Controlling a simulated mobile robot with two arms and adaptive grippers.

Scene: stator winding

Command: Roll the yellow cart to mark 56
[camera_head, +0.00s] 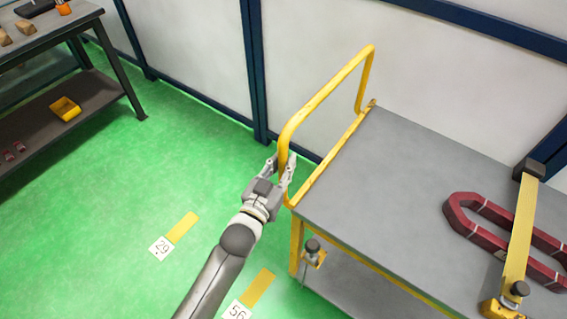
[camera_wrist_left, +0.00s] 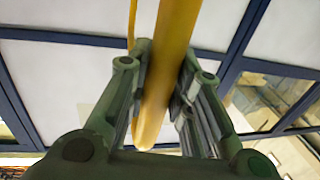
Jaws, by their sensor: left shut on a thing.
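The yellow cart has a grey top (camera_head: 390,170) and a yellow push handle (camera_head: 325,95) on its left end. My left gripper (camera_head: 283,170) is shut on the near upright of that handle. In the left wrist view the yellow handle bar (camera_wrist_left: 165,75) runs between the two fingers of the gripper (camera_wrist_left: 160,100). The mark 56 (camera_head: 238,311) is a white floor label at the bottom edge, left of the cart, partly cut off, with a yellow strip (camera_head: 258,287) beside it. My right gripper is not in view.
A red U-shaped part (camera_head: 480,232) lies on the cart top under a yellow bar (camera_head: 520,235). Mark 29 (camera_head: 161,248) with its yellow strip is on the green floor farther left. A dark workbench (camera_head: 75,105) stands at the upper left. A wall with blue posts runs behind the cart.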

